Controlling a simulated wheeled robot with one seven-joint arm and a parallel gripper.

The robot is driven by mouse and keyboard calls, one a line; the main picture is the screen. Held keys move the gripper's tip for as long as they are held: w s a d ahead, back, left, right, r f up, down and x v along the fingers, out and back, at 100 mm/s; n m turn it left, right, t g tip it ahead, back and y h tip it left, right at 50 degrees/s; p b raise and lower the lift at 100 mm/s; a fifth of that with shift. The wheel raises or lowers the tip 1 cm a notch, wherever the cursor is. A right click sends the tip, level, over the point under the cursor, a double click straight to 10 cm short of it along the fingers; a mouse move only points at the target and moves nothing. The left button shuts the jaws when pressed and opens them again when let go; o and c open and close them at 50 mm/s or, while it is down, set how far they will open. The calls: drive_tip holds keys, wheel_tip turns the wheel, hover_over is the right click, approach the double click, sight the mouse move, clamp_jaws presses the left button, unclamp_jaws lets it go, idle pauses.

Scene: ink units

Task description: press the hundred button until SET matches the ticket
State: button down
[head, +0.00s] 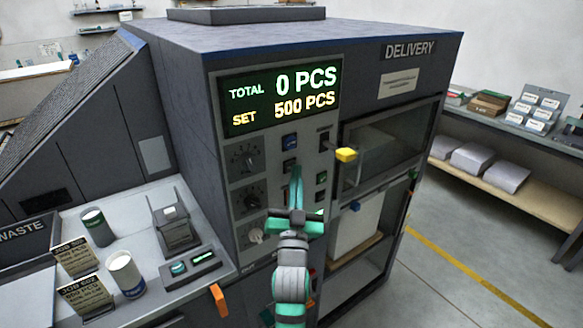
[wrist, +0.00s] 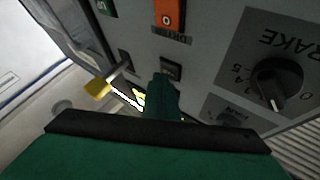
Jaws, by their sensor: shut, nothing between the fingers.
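The lit display (head: 280,97) on the machine's front panel reads TOTAL 0 PCS and SET 500 PCS. Below it are dark knobs and small buttons; I cannot read which is the hundred button. Two job tickets (head: 84,295) stand on the left counter; their piece counts are too small to read surely. My gripper (head: 296,172) is shut and empty, its fingers pointing at the panel among the small buttons. In the wrist view its green fingertips (wrist: 163,80) are close to a small dark button (wrist: 171,68) and partly cover it. I cannot tell whether they touch.
A yellow-tipped handle (head: 346,154) juts out right of the panel, beside the delivery window. An orange switch marked 0 (wrist: 170,14) and a BRAKE knob (wrist: 275,82) are near my fingers in the wrist view. Cups (head: 125,272) stand on the left counter. The right floor is clear.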

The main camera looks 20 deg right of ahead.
drive_tip(key=shift+w, duration=0.25)
idle(0.4)
drive_tip(key=shift+s, duration=0.15)
drive_tip(key=shift+s+d, duration=0.2)
drive_tip(key=shift+s, duration=0.5)
drive_tip(key=s, duration=0.1)
drive_tip(key=s+d, duration=0.1)
drive_tip(key=s, duration=0.2)
drive_tip(key=shift+s+d, duration=0.35)
idle(0.6)
